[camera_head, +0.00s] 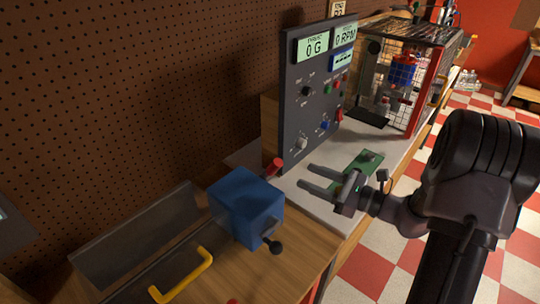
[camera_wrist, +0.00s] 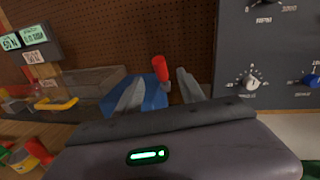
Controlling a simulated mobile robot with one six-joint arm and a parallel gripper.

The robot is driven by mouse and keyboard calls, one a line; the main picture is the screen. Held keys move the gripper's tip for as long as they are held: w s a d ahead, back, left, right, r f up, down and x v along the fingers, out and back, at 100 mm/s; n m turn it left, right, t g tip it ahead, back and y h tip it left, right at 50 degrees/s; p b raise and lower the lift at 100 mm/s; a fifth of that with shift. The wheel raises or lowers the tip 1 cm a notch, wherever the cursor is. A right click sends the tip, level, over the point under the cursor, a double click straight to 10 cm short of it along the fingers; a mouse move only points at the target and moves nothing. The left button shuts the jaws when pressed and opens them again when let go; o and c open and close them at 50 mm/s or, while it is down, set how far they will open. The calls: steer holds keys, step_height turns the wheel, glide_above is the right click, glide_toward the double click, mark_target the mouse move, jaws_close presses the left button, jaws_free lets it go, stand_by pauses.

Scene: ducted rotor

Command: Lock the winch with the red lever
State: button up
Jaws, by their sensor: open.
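The winch is a blue box (camera_head: 245,205) on the wooden bench, with a black-knobbed crank (camera_head: 275,246) at its front. Its red lever (camera_head: 274,167) sticks up at the box's back right, tilted to the right. My gripper (camera_head: 309,177) is open and empty, right of the lever, fingers pointing at it with a visible gap. In the wrist view the red lever (camera_wrist: 160,68) shows between the two fingers, ahead of the tips. The blue box (camera_wrist: 154,92) lies behind the fingers there and is partly hidden by them.
A dark control panel (camera_head: 318,95) with displays and knobs stands just behind my gripper. A wire cage (camera_head: 408,65) with a red post is farther back. A green board (camera_head: 362,162) lies beneath my gripper. A yellow handle (camera_head: 183,275) is at the front left.

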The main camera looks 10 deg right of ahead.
mark_target(273, 169)
steer(key=b+x, duration=0.1)
steer(key=x, duration=1.2)
steer(key=shift+w+a+f, duration=0.15)
steer(key=shift+w+a, duration=0.05)
steer(key=shift+a, duration=0.15)
steer(key=shift+c, duration=0.2)
jaws_close()
stand_by(0.3)
